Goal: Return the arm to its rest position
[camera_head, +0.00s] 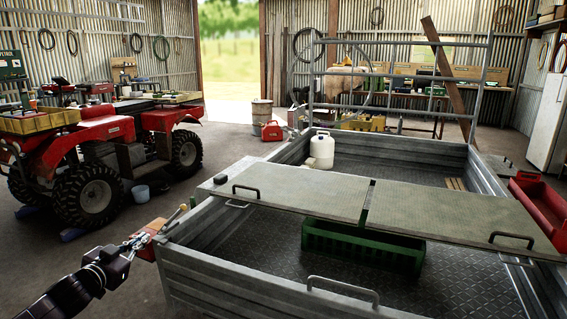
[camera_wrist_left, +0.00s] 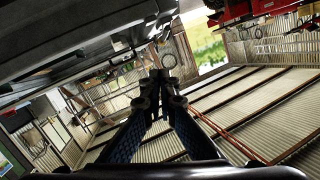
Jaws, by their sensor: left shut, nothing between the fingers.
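My left arm comes in from the lower left of the head view. My left gripper (camera_head: 138,241) is beside the near left corner of the grey metal trailer (camera_head: 205,277). In the left wrist view the two dark fingers of this gripper (camera_wrist_left: 163,78) meet at their tips, shut and empty. A small reddish-brown item (camera_head: 152,228) shows right by the fingertips in the head view; I cannot tell whether they touch it. My right gripper is in neither view.
Two grey lids (camera_head: 290,198) lie across the trailer, above a green crate (camera_head: 362,246). A white jug (camera_head: 321,151) stands in the trailer's far part.

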